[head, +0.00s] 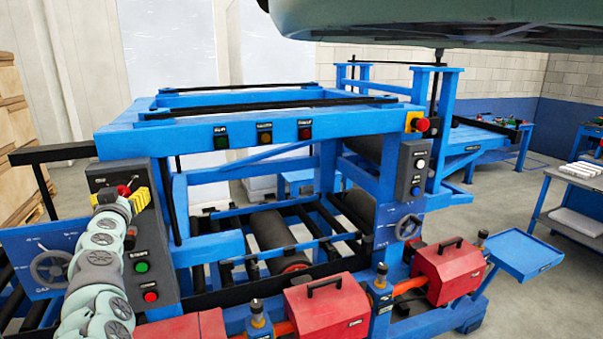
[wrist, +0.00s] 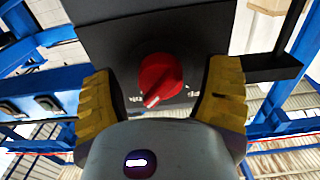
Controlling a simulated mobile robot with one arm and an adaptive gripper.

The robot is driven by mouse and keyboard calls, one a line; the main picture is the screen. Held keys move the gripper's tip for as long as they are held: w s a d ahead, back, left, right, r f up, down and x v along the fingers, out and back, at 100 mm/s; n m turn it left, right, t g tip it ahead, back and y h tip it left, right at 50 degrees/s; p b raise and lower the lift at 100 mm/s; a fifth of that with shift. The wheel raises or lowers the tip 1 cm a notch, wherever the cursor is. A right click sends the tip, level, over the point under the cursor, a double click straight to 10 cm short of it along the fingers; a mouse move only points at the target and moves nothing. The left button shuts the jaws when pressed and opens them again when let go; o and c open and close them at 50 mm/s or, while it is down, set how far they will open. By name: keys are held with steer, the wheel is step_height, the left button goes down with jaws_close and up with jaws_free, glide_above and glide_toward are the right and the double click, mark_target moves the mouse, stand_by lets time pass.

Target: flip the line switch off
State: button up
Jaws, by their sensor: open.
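The line switch is a red rotary knob (wrist: 160,80) on a dark control box, seen between my fingers in the wrist view. Its pointer end with a pale mark aims down and slightly left in that view. Lettering beside it is partly hidden. In the head view the knob (head: 124,190) shows at the upper part of the grey control box (head: 158,225). My gripper (head: 122,200) is in front of the box. In the wrist view my gripper (wrist: 162,100) is open, with a yellow finger on each side of the knob and gaps between.
A green button (head: 141,267) and a red button (head: 151,297) sit lower on the same box. A handwheel (head: 52,268) is left of my arm. Blue machine frame bars (head: 260,121) stand behind. A grey box (head: 412,168) with buttons is farther right.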

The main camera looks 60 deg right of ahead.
steer(key=shift+c, duration=0.2)
steer(key=c, duration=1.2)
steer(key=shift+n, duration=0.3)
steer(key=n, duration=0.3)
steer(key=shift+f+n+b, duration=0.1)
steer(key=shift+n+b, duration=0.2)
steer(key=shift+b, duration=0.05)
steer(key=n, duration=1.3)
steer(key=shift+n, duration=0.3)
steer(key=shift+s, duration=0.1)
